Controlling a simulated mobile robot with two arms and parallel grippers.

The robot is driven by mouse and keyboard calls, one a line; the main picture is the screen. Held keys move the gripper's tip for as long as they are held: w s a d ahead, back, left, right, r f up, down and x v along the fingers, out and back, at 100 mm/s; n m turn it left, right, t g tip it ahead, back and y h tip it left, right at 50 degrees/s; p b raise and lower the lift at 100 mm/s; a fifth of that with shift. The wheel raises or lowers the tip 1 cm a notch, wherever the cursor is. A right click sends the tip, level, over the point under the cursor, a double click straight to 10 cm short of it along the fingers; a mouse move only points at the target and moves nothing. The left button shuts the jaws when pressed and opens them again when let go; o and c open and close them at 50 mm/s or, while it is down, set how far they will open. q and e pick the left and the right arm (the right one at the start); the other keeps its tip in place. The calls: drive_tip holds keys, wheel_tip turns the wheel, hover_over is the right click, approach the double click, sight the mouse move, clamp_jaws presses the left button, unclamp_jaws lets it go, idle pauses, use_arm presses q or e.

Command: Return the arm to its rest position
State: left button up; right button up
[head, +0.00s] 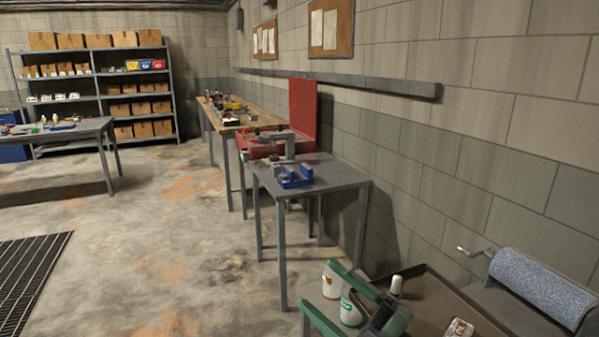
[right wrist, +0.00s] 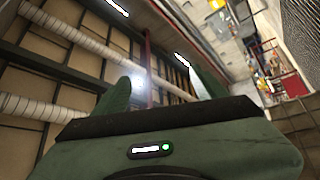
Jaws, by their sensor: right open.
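My right gripper (head: 316,285) shows at the bottom right of the head view, with two green fingers spread wide apart and a dark palm. In the right wrist view its fingers (right wrist: 160,80) stand apart with nothing between them. The gripper faces up toward ceiling beams there. My left gripper is not in view.
A grey table (head: 335,174) with a blue fixture (head: 292,177) stands ahead along the wall. The concrete floor (head: 165,235) at left is open, with a floor grate (head: 35,270).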

drive_tip(key=w+d+f+m+t+h, duration=0.1)
drive_tip(key=d+f+m+t+h, duration=0.2)
drive_tip(key=d+m+h, duration=0.4)
drive_tip(key=w+d+f+m+t+h, duration=0.1)
drive_tip(key=d+f+m+t+h, duration=0.3)
drive_tip(key=m+h, duration=0.35)
drive_tip(key=s+d+f+m+g+h, duration=0.4)
drive_tip(key=d+f+m+g, duration=0.15)
drive_tip(key=f, duration=0.35)
drive_tip(key=s+f+g+y, duration=0.1)
drive_tip(key=s+f+g, duration=0.6)
drive_tip(key=s, duration=0.5)
drive_tip(key=s+f+g+y, duration=0.1)
drive_tip(key=s+f+g, duration=0.4)
drive_tip(key=s+f, duration=0.85)
drive_tip(key=f, duration=2.2)
drive_tip(key=s+d+f+g, duration=0.2)
drive_tip(key=s+f, duration=1.3)
drive_tip(key=s, duration=0.1)
drive_tip(key=shift+s+d+f+h, duration=0.15)
drive_tip(key=shift+s+f+h, duration=0.05)
drive_tip(key=shift+h, duration=0.15)
